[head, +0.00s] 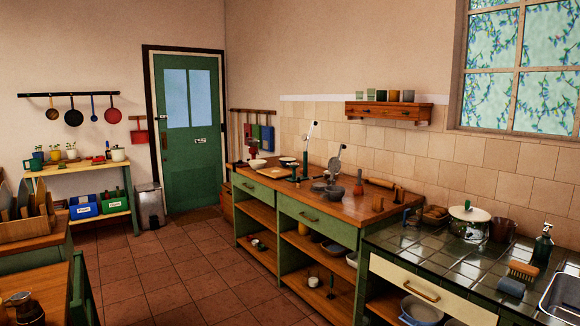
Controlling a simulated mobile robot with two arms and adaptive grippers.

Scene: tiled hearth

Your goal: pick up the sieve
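Neither of my grippers is in view. I cannot make out the sieve for sure. A grey round-headed thing (334,164) with an upright handle stands among grey bowls on the wooden counter (290,203) in the middle, but it is too small to identify. Round pans hang from a wall rack (60,94) at the left, one of them black (74,118) and one red (113,116); a small brownish one (52,114) beside them is also unclear.
A tiled counter (400,245) with a lidded pot (469,222) and soap bottle (543,243) is at the right. A plant table (75,168) stands at the back left, and wooden furniture (25,255) at the near left. The tiled floor (190,265) between is clear towards the green door (190,130).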

